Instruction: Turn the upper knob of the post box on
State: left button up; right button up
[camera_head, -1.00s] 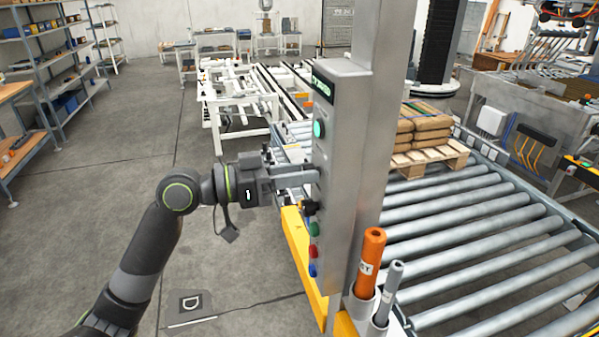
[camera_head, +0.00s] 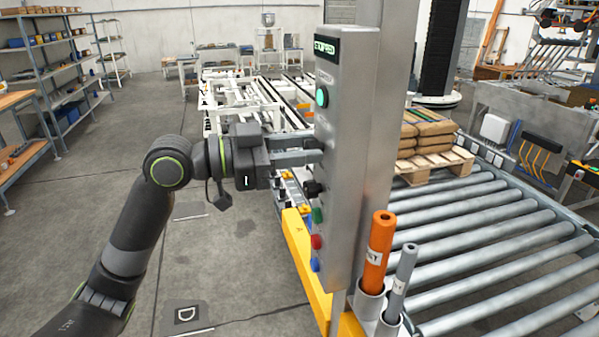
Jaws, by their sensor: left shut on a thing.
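The grey post box (camera_head: 350,165) stands upright on the post in the middle of the view. Its face has a lit display (camera_head: 326,46), a glowing green-white button (camera_head: 322,97), a black lower knob (camera_head: 313,189), and green (camera_head: 317,215), red (camera_head: 316,241) and blue (camera_head: 315,265) buttons below. My left gripper (camera_head: 312,150) reaches in from the left, level, with its fingertips at the box face between the lit button and the lower knob. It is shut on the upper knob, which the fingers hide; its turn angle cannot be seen. My right gripper is not in view.
A yellow rail (camera_head: 301,262) runs under the box. Orange (camera_head: 377,250) and grey (camera_head: 402,276) tubes stand in holders at the post's foot. A roller conveyor (camera_head: 490,250) with sacks on a pallet (camera_head: 435,163) lies to the right. The floor at left is open.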

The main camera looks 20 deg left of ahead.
pick_arm(q)
jog(key=shift+m+b, duration=4.2)
jog(key=shift+m, duration=1)
jog(key=o, duration=1)
jog(key=shift+d, duration=0.1)
jog(key=shift+c, duration=0.2)
